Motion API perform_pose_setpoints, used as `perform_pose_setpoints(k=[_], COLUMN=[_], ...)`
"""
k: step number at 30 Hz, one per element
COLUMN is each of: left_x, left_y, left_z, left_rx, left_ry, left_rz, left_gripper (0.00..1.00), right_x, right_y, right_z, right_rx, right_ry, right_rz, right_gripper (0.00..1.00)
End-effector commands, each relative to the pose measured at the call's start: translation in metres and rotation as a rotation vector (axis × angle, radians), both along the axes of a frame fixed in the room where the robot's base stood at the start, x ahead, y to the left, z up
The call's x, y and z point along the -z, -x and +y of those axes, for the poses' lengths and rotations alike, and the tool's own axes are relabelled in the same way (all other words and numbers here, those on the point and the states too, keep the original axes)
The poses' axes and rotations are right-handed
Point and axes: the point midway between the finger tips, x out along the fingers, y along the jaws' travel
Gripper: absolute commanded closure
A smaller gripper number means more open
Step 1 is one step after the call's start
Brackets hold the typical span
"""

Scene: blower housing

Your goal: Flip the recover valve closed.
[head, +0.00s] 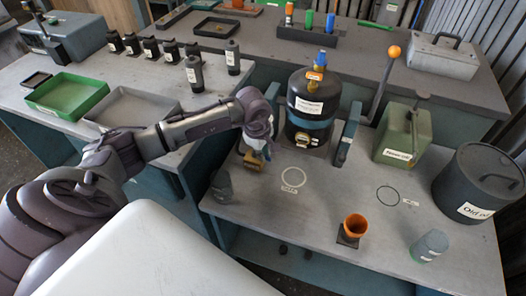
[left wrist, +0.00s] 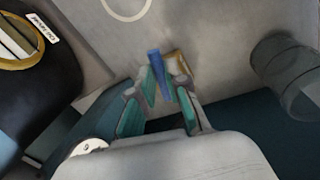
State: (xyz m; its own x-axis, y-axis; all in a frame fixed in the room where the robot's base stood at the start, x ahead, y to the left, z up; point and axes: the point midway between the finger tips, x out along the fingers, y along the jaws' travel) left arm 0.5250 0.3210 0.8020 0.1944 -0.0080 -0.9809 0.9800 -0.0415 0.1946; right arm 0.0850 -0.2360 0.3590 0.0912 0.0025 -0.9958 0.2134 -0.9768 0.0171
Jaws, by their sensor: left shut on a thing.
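My left gripper (head: 262,154) reaches over the near bench, just left of the black tank (head: 314,102). In the left wrist view my gripper (left wrist: 160,82) has its teal-padded fingers closed around a blue lever (left wrist: 157,66). Brass-coloured metal of a valve (left wrist: 181,62) shows beside the right fingertip. In the head view the brass valve body (head: 254,162) shows under the fingers, and the lever is mostly hidden by them. I cannot read a label on this valve, nor tell the lever's exact angle. My right gripper is in neither view.
The tank stands between blue uprights, with a small blue and yellow fitting (head: 321,60) on top. A dark grey piece (head: 222,186) stands left of the valve. An orange cup (head: 354,228), a green can (head: 403,136) and a dark drum (head: 480,182) stand to the right.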

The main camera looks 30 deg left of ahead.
Motion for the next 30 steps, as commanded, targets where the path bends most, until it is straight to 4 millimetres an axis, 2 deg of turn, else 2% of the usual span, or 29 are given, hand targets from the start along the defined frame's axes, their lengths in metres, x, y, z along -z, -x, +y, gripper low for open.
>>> perform_pose_setpoints(k=[10,15,22,23,27,30], left_x=[0.002,0.000,-0.001,-0.001,-0.001,0.000], left_y=[-0.010,-0.012,-0.011,-0.011,-0.011,-0.011], left_z=[0.000,0.000,0.000,0.000,0.000,0.000], left_rx=[-0.233,-0.297,-0.298,-0.297,-0.296,-0.296], left_ry=[-0.001,0.001,0.001,0.001,0.001,0.001], left_rz=[-0.002,-0.001,-0.001,-0.001,-0.001,-0.001], left_gripper=[1.00,1.00,1.00,0.82,0.61,0.61], right_x=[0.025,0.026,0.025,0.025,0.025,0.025], right_y=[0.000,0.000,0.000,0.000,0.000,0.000], right_z=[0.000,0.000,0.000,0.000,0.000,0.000], right_rx=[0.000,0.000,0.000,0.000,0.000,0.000], right_ry=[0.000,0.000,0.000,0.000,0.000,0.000], right_rz=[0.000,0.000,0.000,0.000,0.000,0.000], right_gripper=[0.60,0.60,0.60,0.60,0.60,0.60])
